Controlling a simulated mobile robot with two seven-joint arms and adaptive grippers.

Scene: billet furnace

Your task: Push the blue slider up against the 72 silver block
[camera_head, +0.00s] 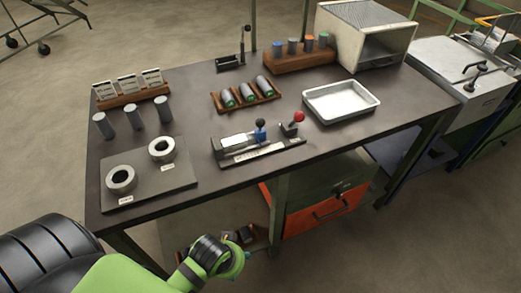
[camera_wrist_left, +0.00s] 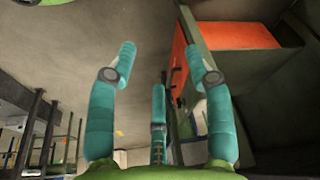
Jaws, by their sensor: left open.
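A slide fixture (camera_head: 255,150) sits near the front middle of the dark table. On it are a silver block (camera_head: 237,142), a blue-knobbed slider (camera_head: 260,132) just right of the block, and a red-knobbed lever (camera_head: 295,122) at the right end. Whether slider and block touch is too small to tell. The number on the block is not legible. My left arm comes in at the lower left, below and in front of the table edge, well away from the fixture. In the left wrist view my left gripper (camera_wrist_left: 165,65) has its teal fingers spread, with nothing between them.
The table (camera_head: 200,100) also holds a ring plate (camera_head: 148,190), several grey cylinders (camera_head: 135,117), a wooden cradle (camera_head: 246,95), a white tray (camera_head: 341,100), a wooden rack (camera_head: 298,57) and a metal box furnace (camera_head: 363,35). An orange drawer (camera_head: 318,212) is under the table.

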